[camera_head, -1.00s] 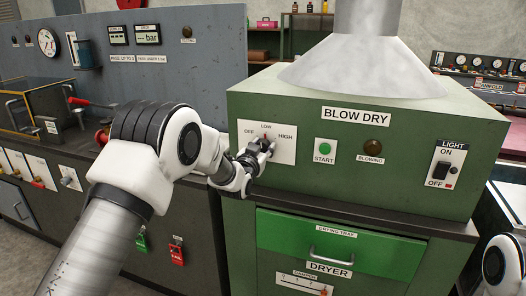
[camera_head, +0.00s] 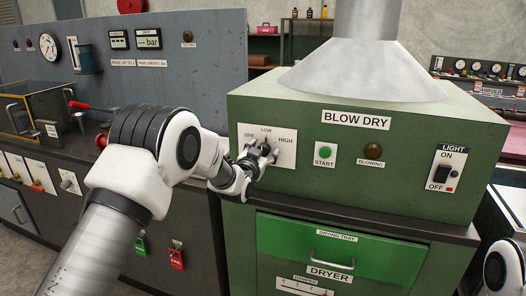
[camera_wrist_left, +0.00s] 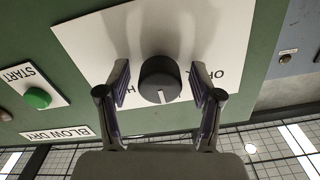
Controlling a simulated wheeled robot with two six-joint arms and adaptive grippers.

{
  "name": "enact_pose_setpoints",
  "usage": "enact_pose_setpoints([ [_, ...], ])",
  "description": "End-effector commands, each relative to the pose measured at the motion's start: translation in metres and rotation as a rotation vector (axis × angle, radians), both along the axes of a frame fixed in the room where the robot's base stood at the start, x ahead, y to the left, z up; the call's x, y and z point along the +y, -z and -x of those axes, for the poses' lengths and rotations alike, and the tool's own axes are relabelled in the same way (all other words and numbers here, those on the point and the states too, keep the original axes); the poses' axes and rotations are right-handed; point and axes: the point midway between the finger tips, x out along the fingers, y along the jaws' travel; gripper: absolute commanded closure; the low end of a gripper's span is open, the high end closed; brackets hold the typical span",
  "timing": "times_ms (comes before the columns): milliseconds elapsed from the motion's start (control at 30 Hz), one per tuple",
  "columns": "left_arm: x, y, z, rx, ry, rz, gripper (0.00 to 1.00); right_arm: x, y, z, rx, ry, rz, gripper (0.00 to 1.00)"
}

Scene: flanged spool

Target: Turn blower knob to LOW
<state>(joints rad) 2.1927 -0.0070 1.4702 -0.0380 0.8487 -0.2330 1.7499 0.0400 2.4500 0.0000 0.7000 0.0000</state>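The blower knob (camera_wrist_left: 159,80) is a round dark knob on a white plate (camera_wrist_left: 205,30) in the left wrist view. Its white pointer line points down in that picture, toward the gripper's palm. In the head view the knob (camera_head: 265,149) sits below the LOW label, between OFF and HIGH, partly hidden by my left gripper (camera_head: 258,155). In the wrist view my left gripper (camera_wrist_left: 162,80) is open, with one finger on each side of the knob and a visible gap to each. My right gripper is out of view; only part of that arm shows at the lower right.
The knob is on the green BLOW DRY box (camera_head: 310,165). The green START button (camera_head: 325,152), BLOWING lamp (camera_head: 373,149) and LIGHT switch (camera_head: 445,171) are to its right. A drying tray drawer (camera_head: 300,238) is below. A grey panel (camera_head: 200,60) stands at left.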

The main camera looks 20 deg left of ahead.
Motion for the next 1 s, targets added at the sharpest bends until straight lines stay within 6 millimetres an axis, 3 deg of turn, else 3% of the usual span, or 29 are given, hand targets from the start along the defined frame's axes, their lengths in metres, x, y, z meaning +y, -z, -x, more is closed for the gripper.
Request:
enact_pose_setpoints([
  [167,0.0,0.0,0.003,0.0,0.0,0.0,0.35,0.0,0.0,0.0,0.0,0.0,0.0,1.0],
  [267,0.001,0.0,0.014,0.001,0.0,0.0,0.35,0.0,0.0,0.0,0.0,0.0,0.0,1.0],
  [600,0.004,0.0,0.097,0.002,-0.001,0.001,0.35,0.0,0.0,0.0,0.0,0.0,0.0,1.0],
  [700,0.004,0.0,0.113,0.002,-0.001,0.0,0.35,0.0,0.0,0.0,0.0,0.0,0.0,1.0],
  [1000,0.004,0.0,0.12,0.0,0.0,0.0,0.35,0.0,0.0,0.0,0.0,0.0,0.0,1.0],
])
